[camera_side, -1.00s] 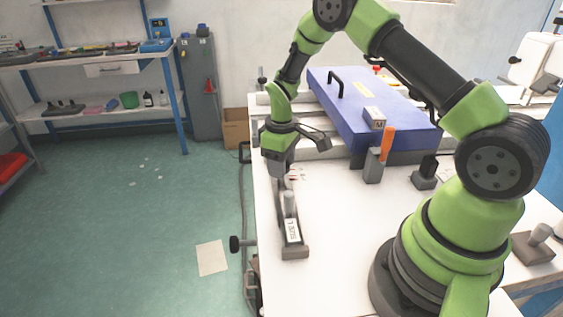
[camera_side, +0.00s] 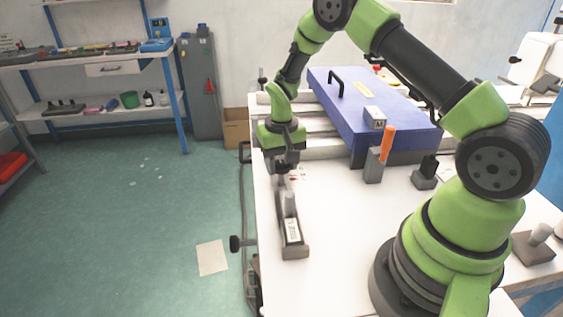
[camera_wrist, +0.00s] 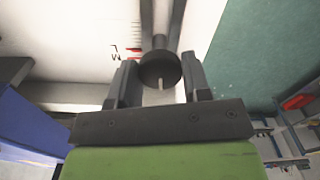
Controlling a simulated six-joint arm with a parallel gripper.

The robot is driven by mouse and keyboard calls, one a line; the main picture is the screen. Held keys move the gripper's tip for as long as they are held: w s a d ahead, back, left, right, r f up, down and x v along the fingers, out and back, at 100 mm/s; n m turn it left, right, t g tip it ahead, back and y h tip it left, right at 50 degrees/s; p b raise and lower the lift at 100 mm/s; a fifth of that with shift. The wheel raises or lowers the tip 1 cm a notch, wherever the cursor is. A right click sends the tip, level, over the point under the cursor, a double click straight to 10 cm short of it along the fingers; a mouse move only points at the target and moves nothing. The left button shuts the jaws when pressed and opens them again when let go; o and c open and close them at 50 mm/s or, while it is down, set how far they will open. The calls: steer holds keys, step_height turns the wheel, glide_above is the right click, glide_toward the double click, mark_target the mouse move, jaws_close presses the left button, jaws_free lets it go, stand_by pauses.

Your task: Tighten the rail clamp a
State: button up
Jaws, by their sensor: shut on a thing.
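In the wrist view a dark round knob (camera_wrist: 158,70) with a pale line on its face, seemingly that of rail clamp a, sits between the two fingers of my gripper (camera_wrist: 160,64). The gripper is shut on this knob, a finger on each side. A dark shaft runs from the knob toward the top of the view.
A labelled grey block (camera_side: 291,236) stands close by on the table (camera_side: 338,245). A blue box (camera_side: 352,97) lies behind, with an orange-handled tool (camera_side: 387,145) in a holder.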

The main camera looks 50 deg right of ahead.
mark_target(282, 164)
steer(key=shift+m, duration=0.3)
steer(key=o, duration=0.9)
steer(key=shift+o, duration=0.2)
steer(key=shift+r, duration=0.1)
step_height(282, 164, up, 9)
steer(key=shift+r, duration=0.4)
